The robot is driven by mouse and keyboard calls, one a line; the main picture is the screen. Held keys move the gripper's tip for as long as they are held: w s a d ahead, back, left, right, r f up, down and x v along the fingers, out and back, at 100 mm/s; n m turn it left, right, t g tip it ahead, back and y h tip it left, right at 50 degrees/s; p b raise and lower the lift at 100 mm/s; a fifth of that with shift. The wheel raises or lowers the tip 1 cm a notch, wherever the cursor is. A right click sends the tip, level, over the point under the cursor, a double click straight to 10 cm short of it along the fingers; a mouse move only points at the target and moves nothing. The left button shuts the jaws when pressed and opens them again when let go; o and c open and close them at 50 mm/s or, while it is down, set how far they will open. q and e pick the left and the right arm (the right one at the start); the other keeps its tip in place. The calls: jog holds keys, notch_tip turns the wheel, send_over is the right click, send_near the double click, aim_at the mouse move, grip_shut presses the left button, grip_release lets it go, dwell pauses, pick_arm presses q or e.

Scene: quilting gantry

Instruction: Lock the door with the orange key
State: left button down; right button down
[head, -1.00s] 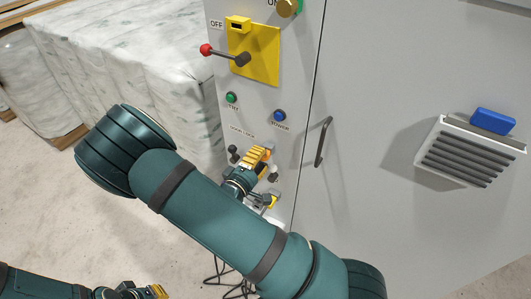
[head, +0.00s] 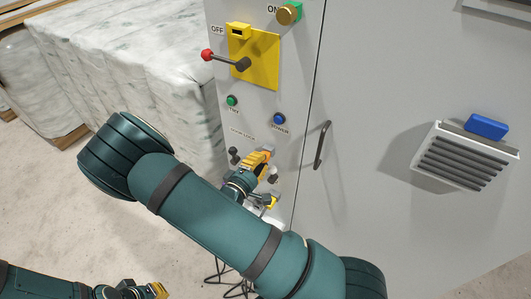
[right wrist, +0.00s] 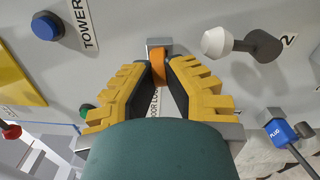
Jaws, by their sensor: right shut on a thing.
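The orange key (right wrist: 158,68) shows in the right wrist view, between the tips of my right gripper (right wrist: 160,80). The gripper is shut on it. The key's far end meets a small grey metal lock piece (right wrist: 158,46) on the panel; how deep it sits I cannot tell. In the head view my right gripper (head: 266,166) is at the panel below the door lock label (head: 243,134), and it hides the key. The grey cabinet door (head: 400,70) with a dark handle (head: 322,145) looks closed. My left gripper (head: 152,290) is partly in view at the bottom edge; its jaws are unclear.
The panel has a yellow plate (head: 262,65) with a red-tipped lever (head: 208,56), a green button (head: 232,100) and a blue button (head: 279,118). A white knob (right wrist: 215,42) is close right of the gripper. Wrapped bales (head: 120,60) stand left.

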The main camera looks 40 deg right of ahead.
jog(key=shift+n+p, duration=1.1)
jog(key=n+p, duration=0.3)
jog(key=shift+n, duration=0.4)
